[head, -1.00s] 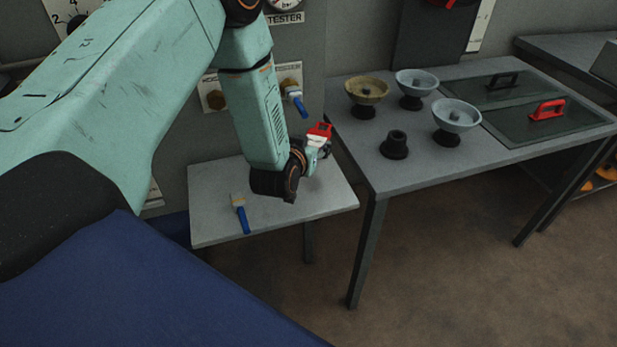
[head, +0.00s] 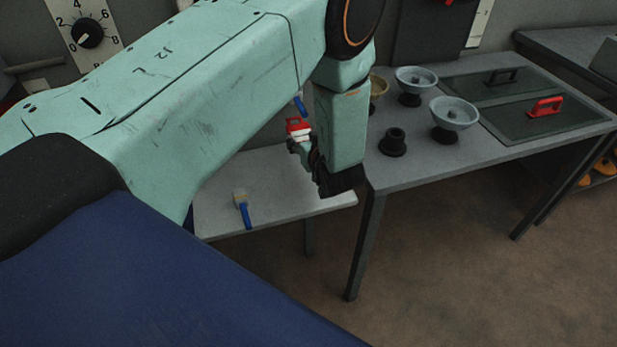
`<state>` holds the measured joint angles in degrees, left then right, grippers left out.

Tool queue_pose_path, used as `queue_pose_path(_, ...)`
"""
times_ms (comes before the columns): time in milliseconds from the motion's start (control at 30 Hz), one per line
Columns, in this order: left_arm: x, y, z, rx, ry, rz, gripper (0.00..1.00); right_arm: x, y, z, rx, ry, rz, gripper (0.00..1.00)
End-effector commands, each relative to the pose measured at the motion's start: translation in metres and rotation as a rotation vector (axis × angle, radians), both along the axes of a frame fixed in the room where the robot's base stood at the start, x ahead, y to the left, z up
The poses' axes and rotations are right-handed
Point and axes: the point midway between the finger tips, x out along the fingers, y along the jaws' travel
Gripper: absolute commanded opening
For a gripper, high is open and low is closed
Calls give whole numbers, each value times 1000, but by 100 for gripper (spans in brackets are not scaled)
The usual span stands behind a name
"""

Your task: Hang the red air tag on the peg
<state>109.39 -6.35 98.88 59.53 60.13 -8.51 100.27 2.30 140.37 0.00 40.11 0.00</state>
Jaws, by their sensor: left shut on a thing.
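The red air tag (head: 297,126), red with a white part, is at the tip of my left gripper (head: 301,143). My left gripper is shut on it and holds it above the small grey table, near the wall. The forearm of my left arm hides part of the wall and bench. A grey rod (head: 32,65) sticks out on the wall at the upper left; I cannot tell if it is the peg. My right gripper is not in view.
A blue-handled brush (head: 242,208) lies on the small table (head: 290,185). A blue valve handle (head: 300,106) is on the wall close behind the tag. The bench (head: 410,175) at right carries bowls (head: 455,112) on stands and a red-handled lid (head: 545,107).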

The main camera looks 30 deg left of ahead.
Motion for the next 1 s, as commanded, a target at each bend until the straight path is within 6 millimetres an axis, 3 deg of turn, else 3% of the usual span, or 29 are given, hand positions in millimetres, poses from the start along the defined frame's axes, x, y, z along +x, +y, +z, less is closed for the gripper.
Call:
queue_pose_path(167,0,0,-2,1,1,0,32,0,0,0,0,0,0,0)
queue_pose_path(800,0,1,-87,0,1,0,32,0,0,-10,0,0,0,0)
queue_pose_path(1000,0,1,-96,1,-1,-1,32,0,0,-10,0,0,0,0)
